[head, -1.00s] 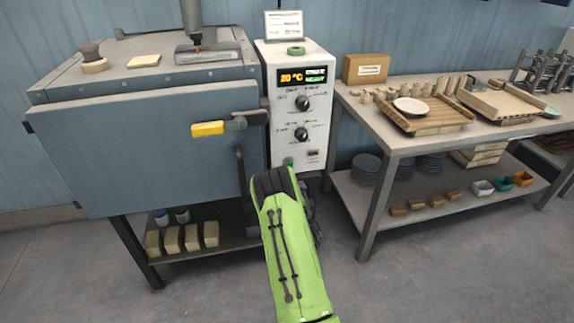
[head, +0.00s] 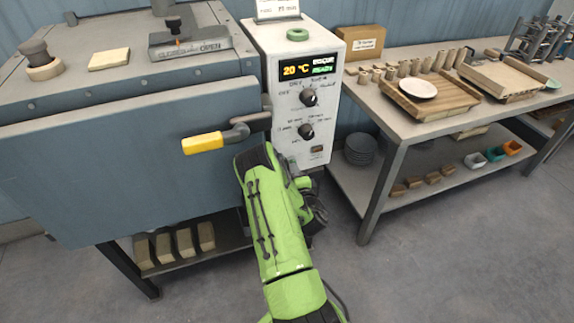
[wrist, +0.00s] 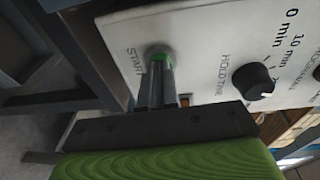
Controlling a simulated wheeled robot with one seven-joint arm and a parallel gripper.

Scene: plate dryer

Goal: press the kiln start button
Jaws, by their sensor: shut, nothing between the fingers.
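The white kiln control box (head: 295,115) stands right of the kiln. Its display (head: 309,67) shows 20 °C and a green line that seems to read READY. In the wrist view the green start button (wrist: 160,56) sits beside the START label, and its lower part is hidden by my fingertips. My gripper (wrist: 156,72) is shut and empty, with its tips right at the button. I cannot tell whether they touch or a small gap is left. In the head view my green arm hides the button and the fingers.
The kiln door's yellow handle (head: 203,143) juts out left of my arm. The HOLD TIME knob (wrist: 254,81) is close to the right of my fingers. A work table (head: 400,127) with trays stands to the right. The floor in front is clear.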

